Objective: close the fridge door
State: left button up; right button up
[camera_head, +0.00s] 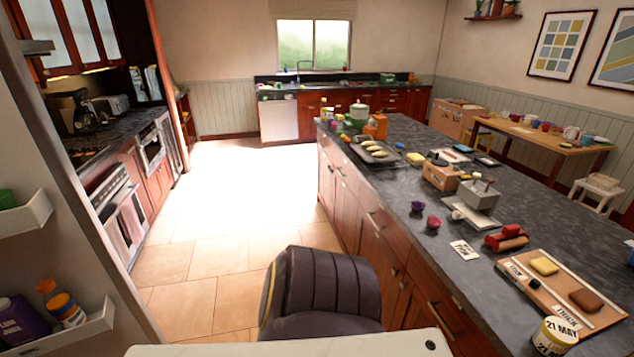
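The fridge door (62,170) stands open at the left edge, with its pale inner side facing me. Its upper shelf bin (28,215) holds a green item, cut off by the picture edge. Its lower shelf bin (75,335) holds a purple bottle (20,322) and a jar with an orange lid (66,309). The fridge body and the door's hinge cannot be made out. Neither of my grippers is in view, so I cannot see whether either touches the door.
A long island with a dark countertop (455,215) fills the right side, crowded with small items. A counter with an oven (120,205) runs along the left wall beyond the door. The tiled floor (235,210) between them is clear.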

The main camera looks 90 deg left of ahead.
aim_at(55, 232)
jog(key=k+j+z, duration=0.2)
jog(key=j+z, duration=0.4)
jog(key=k+j+z, duration=0.3)
jog(key=j+z, duration=0.25)
jog(key=k+j+z, duration=0.35)
jog(key=z, duration=0.25)
jog(key=k+j+z, duration=0.15)
jog(key=k+z, duration=0.3)
jog(key=z, duration=0.15)
jog(key=k+z, duration=0.4)
jog(key=z, duration=0.2)
jog(key=k+l+z, duration=0.3)
jog(key=z, duration=0.25)
jog(key=k+l+z, duration=0.45)
jog(key=z, duration=0.15)
jog(key=k+l+z, duration=0.25)
jog(key=l+z, duration=0.35)
jog(key=k, duration=0.2)
jog(key=l+u, duration=0.05)
